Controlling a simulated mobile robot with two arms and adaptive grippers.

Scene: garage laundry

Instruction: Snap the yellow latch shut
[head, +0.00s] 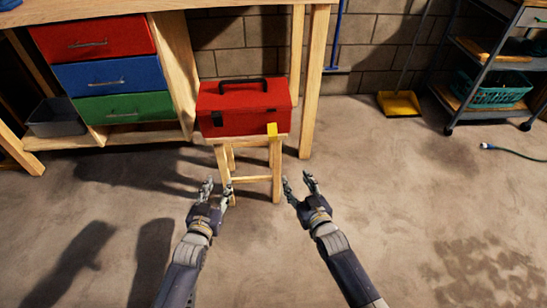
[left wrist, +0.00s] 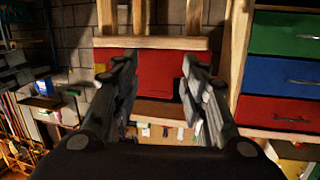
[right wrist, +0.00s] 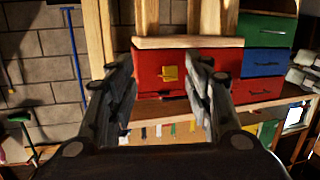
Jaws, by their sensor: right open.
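A red toolbox (head: 240,100) with a black top handle stands on a small wooden stool (head: 277,165). The yellow latch (head: 272,129) is at the right of its front, by the lower edge; whether it is fully closed I cannot tell. It also shows in the right wrist view (right wrist: 170,73), between the fingers but beyond them. A dark latch (head: 217,122) is at the left of the front. My left gripper (head: 217,186) is open and empty, in front of the stool's left side. My right gripper (head: 298,182) is open and empty, in front and to the right of the stool. Neither touches the toolbox.
A wooden workbench (head: 302,85) stands over and behind the stool, its leg close to the right. Red, blue and green drawers (head: 112,75) are at left. A yellow dustpan (head: 399,103) and a wheeled shelf cart (head: 490,75) stand at right. The floor in front is clear.

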